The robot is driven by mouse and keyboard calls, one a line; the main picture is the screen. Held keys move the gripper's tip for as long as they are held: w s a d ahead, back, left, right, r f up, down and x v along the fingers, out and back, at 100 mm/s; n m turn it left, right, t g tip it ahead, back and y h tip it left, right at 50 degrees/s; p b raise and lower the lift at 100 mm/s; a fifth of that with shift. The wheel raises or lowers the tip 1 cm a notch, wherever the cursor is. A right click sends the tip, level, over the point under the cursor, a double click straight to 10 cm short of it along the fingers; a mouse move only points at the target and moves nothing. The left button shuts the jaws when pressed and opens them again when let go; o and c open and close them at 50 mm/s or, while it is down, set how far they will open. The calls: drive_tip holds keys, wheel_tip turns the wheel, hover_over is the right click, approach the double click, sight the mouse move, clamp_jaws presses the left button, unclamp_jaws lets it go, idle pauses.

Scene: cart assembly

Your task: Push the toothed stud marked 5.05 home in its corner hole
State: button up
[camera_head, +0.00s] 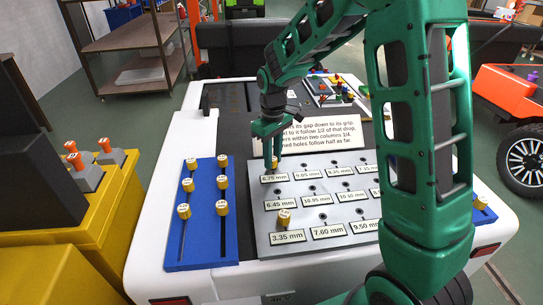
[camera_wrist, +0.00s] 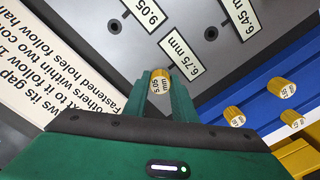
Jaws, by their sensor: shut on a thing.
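The gold toothed stud (camera_wrist: 160,84) has a pale cap reading 5.05 mm in the wrist view. My gripper (camera_head: 273,158) points down over the far left corner of the grey plate (camera_head: 262,225), with its fingers shut on this stud. In the wrist view the stud sits between the green fingertips, beside the 6.75 mm label (camera_wrist: 181,57). In the head view the stud (camera_head: 273,163) looks upright just behind that label. The corner hole is hidden by the stud and fingers, so I cannot tell how deep the stud sits.
Another stud (camera_head: 284,218) stands by the 3.35 mm label. A blue rack (camera_head: 205,240) with several studs lies left of the plate; one more stud (camera_head: 481,203) shows at the right. A printed sign (camera_head: 325,138) stands close behind the plate. Other holes near my gripper look empty.

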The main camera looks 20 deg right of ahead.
drive_tip(key=shift+f, duration=0.55)
drive_tip(key=o, duration=1.1)
wheel_tip(320, 180, up, 11)
drive_tip(key=shift+f, duration=0.1)
drive_tip(key=s+d+r+m, duration=0.3)
drive_tip(key=s+d, duration=0.5)
drive_tip(key=s+d+f+m, duration=0.1)
drive_tip(key=s+d+m, duration=0.2)
drive_tip(key=s, duration=0.5)
drive_tip(key=s+d+f+m, duration=0.1)
drive_tip(key=s+d+m, duration=0.2)
drive_tip(key=s, duration=0.6)
drive_tip(key=s+d+m, duration=0.3)
drive_tip(key=s, duration=0.6)
drive_tip(key=shift+s+d+f, duration=0.1)
drive_tip(key=shift+s+f, duration=0.05)
drive_tip(key=shift+f, duration=0.25)
